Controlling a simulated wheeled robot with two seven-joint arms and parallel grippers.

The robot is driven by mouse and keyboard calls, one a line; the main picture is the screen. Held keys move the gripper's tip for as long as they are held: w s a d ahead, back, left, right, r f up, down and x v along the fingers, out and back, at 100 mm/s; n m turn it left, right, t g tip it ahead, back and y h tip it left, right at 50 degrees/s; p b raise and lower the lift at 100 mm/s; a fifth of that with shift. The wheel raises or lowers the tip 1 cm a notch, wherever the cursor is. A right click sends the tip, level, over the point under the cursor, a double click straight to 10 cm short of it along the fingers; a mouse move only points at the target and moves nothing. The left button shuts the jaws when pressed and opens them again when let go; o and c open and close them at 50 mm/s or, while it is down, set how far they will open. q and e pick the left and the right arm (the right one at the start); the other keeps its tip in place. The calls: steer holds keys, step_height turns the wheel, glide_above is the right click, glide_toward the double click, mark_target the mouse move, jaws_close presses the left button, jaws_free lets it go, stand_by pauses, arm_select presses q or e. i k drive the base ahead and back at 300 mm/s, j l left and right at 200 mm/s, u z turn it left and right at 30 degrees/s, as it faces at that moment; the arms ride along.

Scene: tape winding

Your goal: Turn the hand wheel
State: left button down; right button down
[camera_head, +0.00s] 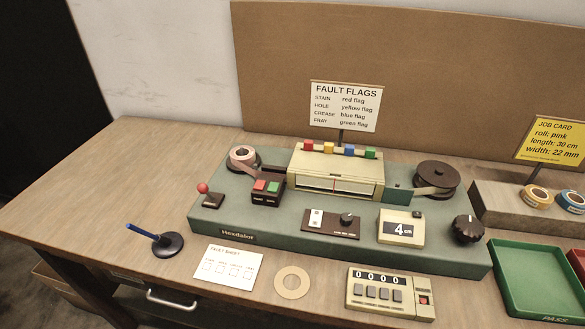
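The green winding machine (345,243) stands on the wooden table. A black knob-like wheel (468,229), which looks like the hand wheel, sits at its right front corner. A dark brown reel (437,176) lies at the machine's right back, with tape running from it to the left. A pink tape roll (243,158) sits at the left back. A small display box (401,228) reads "4 cm". Neither of my grippers is in view, and nothing touches the wheel.
A green tray (505,300) marked "PASS" is close to the right of the wheel. A counter (391,293) reading 0000, a cardboard ring (292,282), a fault sheet (229,267) and a pen in a stand (167,244) lie in front. The table's left side is clear.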

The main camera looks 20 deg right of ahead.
mark_target(467, 228)
steer(key=l+z, duration=0.1)
steer(key=z, duration=0.3)
steer(key=l+z, duration=0.15)
steer(key=z, duration=0.25)
steer(key=l+z, duration=0.15)
steer(key=z, duration=0.25)
steer(key=l+z, duration=0.15)
steer(key=z, duration=0.3)
